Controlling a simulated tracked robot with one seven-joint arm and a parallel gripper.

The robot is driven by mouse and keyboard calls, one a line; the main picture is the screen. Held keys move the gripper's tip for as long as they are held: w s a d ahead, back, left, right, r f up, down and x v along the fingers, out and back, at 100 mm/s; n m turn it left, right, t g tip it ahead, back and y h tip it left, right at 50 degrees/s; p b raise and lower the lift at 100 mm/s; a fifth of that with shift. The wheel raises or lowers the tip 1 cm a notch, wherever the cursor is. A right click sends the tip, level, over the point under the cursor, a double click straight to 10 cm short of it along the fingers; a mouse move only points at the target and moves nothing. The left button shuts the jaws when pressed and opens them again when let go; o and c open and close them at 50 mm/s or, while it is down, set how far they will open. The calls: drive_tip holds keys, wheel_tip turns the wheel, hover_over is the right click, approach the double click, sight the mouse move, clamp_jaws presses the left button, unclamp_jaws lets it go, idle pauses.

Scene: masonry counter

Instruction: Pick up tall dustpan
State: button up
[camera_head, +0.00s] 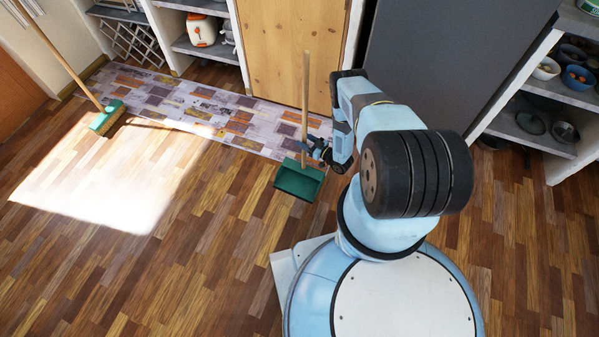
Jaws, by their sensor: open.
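The tall dustpan has a green pan (299,181) and a long upright wooden handle (305,95). The pan rests on the wooden floor at the near edge of the patterned rug. My gripper (312,149) is low beside the handle, just above and right of the pan. Its jaws are open. The gripper is small and partly hidden by my arm, so I cannot tell whether the handle is between the fingers.
A broom with a green head (107,117) leans at the left. A patchwork rug (190,105) lies before a wooden door (290,50). Shelves with bowls (578,78) stand at the right. The floor (150,270) at the front left is clear.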

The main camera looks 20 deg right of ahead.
drive_tip(key=shift+w+a, duration=0.15)
clamp_jaws()
idle(0.4)
idle(1.0)
